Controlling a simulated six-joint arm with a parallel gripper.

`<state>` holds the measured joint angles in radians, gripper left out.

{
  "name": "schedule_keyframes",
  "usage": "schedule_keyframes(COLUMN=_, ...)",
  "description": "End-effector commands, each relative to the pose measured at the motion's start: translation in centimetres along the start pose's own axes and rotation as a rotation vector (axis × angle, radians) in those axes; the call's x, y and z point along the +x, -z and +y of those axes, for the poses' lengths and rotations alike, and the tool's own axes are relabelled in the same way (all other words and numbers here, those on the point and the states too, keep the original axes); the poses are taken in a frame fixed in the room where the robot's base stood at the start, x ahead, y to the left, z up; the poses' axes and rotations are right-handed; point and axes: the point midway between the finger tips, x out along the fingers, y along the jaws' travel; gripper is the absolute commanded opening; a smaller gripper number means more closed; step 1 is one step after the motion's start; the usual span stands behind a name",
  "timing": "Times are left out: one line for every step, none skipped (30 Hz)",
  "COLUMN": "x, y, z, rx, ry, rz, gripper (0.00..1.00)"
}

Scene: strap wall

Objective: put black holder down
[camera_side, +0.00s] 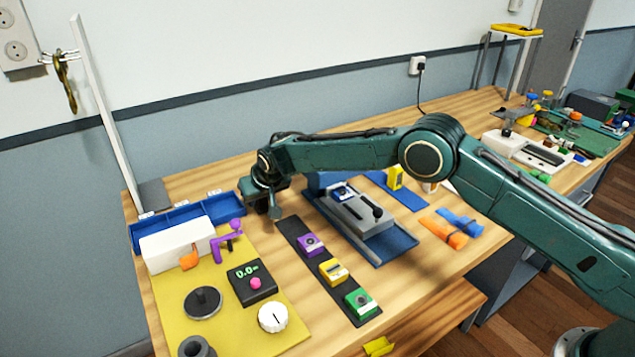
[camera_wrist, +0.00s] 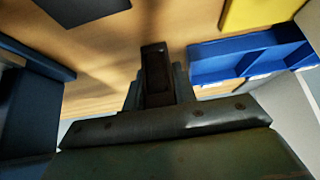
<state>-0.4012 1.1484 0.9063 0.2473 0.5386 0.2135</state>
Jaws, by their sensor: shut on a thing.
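My gripper (camera_side: 265,208) points down just above or at the wooden table, between the blue compartment tray and the black strip. It is shut on a small dark thing, which I take to be the black holder (camera_wrist: 155,75); it shows dark and end-on in the wrist view. In the side view the holder merges with the dark jaws, so its outline is hard to make out. I cannot tell whether it touches the table.
The blue tray (camera_side: 178,225) lies left of my gripper, with a white box (camera_side: 172,248) in front. A yellow mat (camera_side: 170,310) with a purple clamp (camera_side: 228,240), a black strip (camera_side: 294,232) with several coloured blocks, and a grey device (camera_side: 362,218) are close. Bare wood shows around the gripper.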

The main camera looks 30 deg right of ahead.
Motion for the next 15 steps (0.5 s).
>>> schedule_keyframes(x=-0.04, y=0.05, z=-0.01, rx=0.000, ry=0.000, rz=0.001, gripper=0.02)
schedule_keyframes(x=-0.01, y=0.03, z=-0.01, rx=0.000, ry=0.000, rz=0.001, gripper=0.02)
schedule_keyframes(x=0.05, y=-0.01, z=-0.01, rx=0.000, ry=0.000, rz=0.001, gripper=0.02)
schedule_keyframes(x=0.11, y=-0.05, z=-0.01, rx=0.000, ry=0.000, rz=0.001, gripper=0.02)
schedule_keyframes(x=0.17, y=-0.09, z=-0.01, rx=0.000, ry=0.000, rz=0.001, gripper=0.02)
schedule_keyframes(x=0.25, y=-0.13, z=-0.01, rx=0.000, ry=0.000, rz=0.001, gripper=0.02)
schedule_keyframes(x=0.27, y=-0.17, z=0.00, rx=0.000, ry=0.000, rz=0.000, gripper=0.31)
schedule_keyframes(x=0.26, y=-0.16, z=0.00, rx=0.000, ry=0.000, rz=0.000, gripper=0.36)
schedule_keyframes(x=0.26, y=-0.16, z=0.00, rx=0.000, ry=0.000, rz=0.000, gripper=0.36)
schedule_keyframes(x=0.26, y=-0.17, z=-0.01, rx=0.000, ry=0.000, rz=0.000, gripper=0.36)
schedule_keyframes(x=0.25, y=-0.17, z=0.00, rx=0.000, ry=0.000, rz=0.000, gripper=0.36)
schedule_keyframes(x=0.25, y=-0.17, z=0.00, rx=0.000, ry=0.000, rz=0.000, gripper=0.36)
schedule_keyframes(x=0.25, y=-0.17, z=0.00, rx=0.000, ry=0.000, rz=0.000, gripper=0.36)
schedule_keyframes(x=0.25, y=-0.16, z=0.00, rx=0.000, ry=0.000, rz=0.000, gripper=0.36)
schedule_keyframes(x=0.25, y=-0.16, z=0.00, rx=0.000, ry=0.000, rz=0.000, gripper=0.36)
